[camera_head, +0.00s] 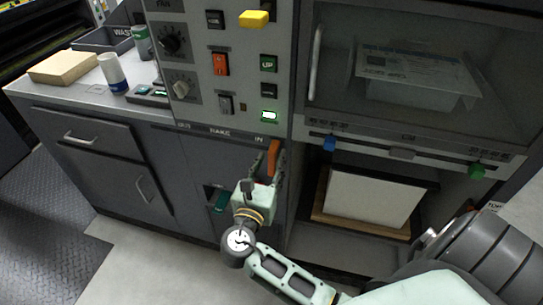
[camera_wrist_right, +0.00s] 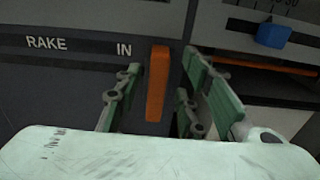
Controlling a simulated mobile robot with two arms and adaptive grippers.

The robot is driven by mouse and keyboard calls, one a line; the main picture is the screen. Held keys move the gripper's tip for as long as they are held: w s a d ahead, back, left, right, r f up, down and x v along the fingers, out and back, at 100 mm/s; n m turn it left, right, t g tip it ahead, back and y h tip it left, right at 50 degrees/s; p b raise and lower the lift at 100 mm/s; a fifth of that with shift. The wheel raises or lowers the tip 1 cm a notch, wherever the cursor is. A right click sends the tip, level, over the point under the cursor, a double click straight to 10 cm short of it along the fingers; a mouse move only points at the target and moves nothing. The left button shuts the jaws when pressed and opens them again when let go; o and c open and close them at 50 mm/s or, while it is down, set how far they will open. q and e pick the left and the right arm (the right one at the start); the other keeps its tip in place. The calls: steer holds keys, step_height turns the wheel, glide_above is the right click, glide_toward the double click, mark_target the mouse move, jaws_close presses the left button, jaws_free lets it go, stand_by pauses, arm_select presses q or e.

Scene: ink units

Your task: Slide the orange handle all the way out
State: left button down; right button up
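The orange handle (camera_head: 273,158) is an upright bar on the front of the grey machine, under the "IN" end of the "RAKE" label. It shows clearly in the right wrist view (camera_wrist_right: 158,84), between the fingers of my right gripper (camera_wrist_right: 159,100). The fingers are spread with a gap on each side of the handle. In the head view my right gripper (camera_head: 265,165) reaches up to the handle from below and partly covers it. My left gripper is not in view.
A blue knob (camera_head: 330,143) and a green knob (camera_head: 477,171) sit on the rail right of the handle. Below it, an open bay holds a white-topped block (camera_head: 372,197). A dark slot with a green part (camera_head: 221,201) is left of my gripper.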

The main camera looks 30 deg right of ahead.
steer(key=shift+x, duration=1.4)
steer(key=shift+c, duration=0.5)
jaws_close()
